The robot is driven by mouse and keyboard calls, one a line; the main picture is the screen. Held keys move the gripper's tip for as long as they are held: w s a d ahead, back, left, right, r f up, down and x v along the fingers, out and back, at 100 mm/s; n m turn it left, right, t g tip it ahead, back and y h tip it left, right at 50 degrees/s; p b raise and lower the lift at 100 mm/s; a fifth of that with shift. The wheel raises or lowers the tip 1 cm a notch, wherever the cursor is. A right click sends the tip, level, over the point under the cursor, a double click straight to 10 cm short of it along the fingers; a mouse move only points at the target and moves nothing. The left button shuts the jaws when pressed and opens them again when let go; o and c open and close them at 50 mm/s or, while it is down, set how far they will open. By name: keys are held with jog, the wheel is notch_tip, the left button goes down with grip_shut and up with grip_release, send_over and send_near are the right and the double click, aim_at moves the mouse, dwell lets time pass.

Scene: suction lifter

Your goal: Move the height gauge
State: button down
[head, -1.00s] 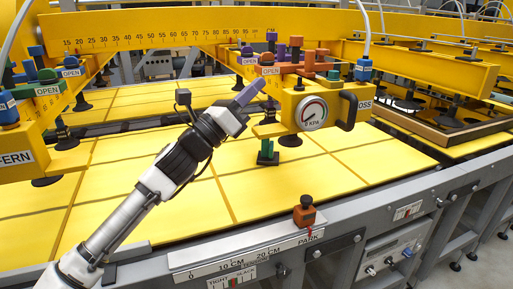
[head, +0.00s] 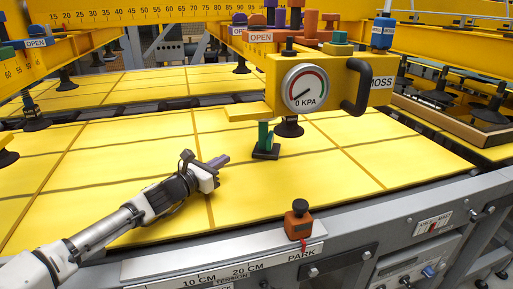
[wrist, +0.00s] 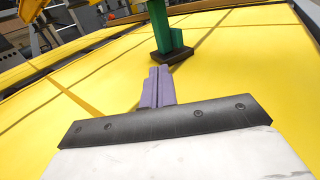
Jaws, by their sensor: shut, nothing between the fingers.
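A green upright post on a dark flat base, which looks like the height gauge (head: 265,139), stands on the yellow sheet (head: 110,170). It stands below the yellow beam end with the pressure dial, and its top is close under a yellow ledge. In the wrist view the green post (wrist: 163,32) stands straight ahead, its upper part cut off by the frame. My gripper (head: 224,159) is low over the sheet, left of the post and apart from it. Its purple fingers are together and empty, pointing toward the base in the wrist view (wrist: 159,72).
The dial (head: 305,88) reads 0 KPA, and a black suction cup (head: 289,127) hangs just right of the post. An orange block with a black knob (head: 298,219) sits by PARK on the front rail. The sheet left of the post is clear.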

aim_at(259, 139)
jog(key=p+x, duration=0.5)
jog(key=x, duration=0.7)
jog(key=shift+w+d+r, duration=0.15)
jog(key=shift+w+d, duration=0.05)
jog(key=shift+d, duration=0.05)
jog(key=shift+w+d, duration=0.25)
jog(key=shift+w, duration=0.15)
jog(key=shift+w+d+f+b, duration=0.15)
jog(key=shift+d+f+b, duration=0.2)
jog(key=shift+b, duration=0.35)
jog(key=shift+w+d+f+b, duration=0.1)
jog(key=shift+w+d+b, duration=0.2)
jog(key=shift+b, duration=0.6)
jog(key=shift+w+d+b, duration=0.1)
jog(key=shift+w+b, duration=0.15)
jog(key=shift+b, duration=0.45)
jog(key=shift+w+r, duration=0.15)
jog(key=shift+r, duration=0.1)
